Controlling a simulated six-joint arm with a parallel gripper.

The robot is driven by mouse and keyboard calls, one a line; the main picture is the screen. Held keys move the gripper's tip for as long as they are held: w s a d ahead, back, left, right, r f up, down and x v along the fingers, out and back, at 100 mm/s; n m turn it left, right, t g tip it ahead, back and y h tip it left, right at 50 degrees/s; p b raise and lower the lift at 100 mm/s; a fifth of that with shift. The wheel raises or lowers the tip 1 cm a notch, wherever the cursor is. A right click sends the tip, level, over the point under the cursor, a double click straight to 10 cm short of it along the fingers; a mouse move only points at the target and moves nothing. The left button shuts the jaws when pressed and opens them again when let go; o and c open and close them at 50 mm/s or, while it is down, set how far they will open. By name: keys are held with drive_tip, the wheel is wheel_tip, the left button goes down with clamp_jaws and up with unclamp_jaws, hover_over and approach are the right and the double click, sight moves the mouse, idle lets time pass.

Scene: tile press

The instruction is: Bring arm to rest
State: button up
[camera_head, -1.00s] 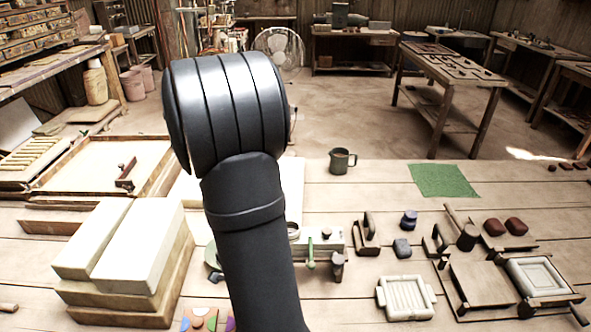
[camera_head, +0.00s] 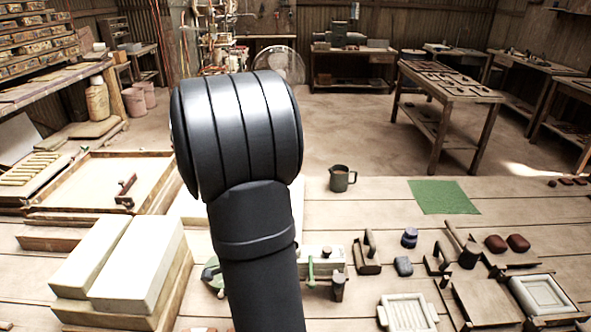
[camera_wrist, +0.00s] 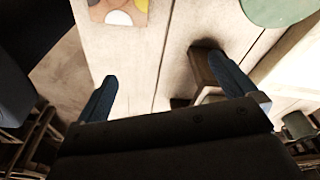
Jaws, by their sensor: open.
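My dark arm rises through the middle of the head view and hides part of the bench behind it. My gripper does not show there. In the wrist view my gripper (camera_wrist: 165,83) has its two bluish fingers wide apart, with nothing held between them. Pale bench planks show beyond the fingers. A brown wooden piece (camera_wrist: 203,70) lies close beside the right finger; I cannot tell whether they touch.
A wooden bench (camera_head: 380,212) carries pale blocks (camera_head: 135,262) at left, a mug (camera_head: 341,178), a green mat (camera_head: 443,197), a white mould (camera_head: 405,312) and a framed tile (camera_head: 541,295) at right. The wrist view shows a patterned tile (camera_wrist: 118,12) and a green disc (camera_wrist: 275,9).

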drive_tip(key=w+a+r, duration=0.1)
drive_tip(key=w+a, duration=0.5)
drive_tip(key=w, duration=0.1)
drive_tip(key=shift+r, duration=0.3)
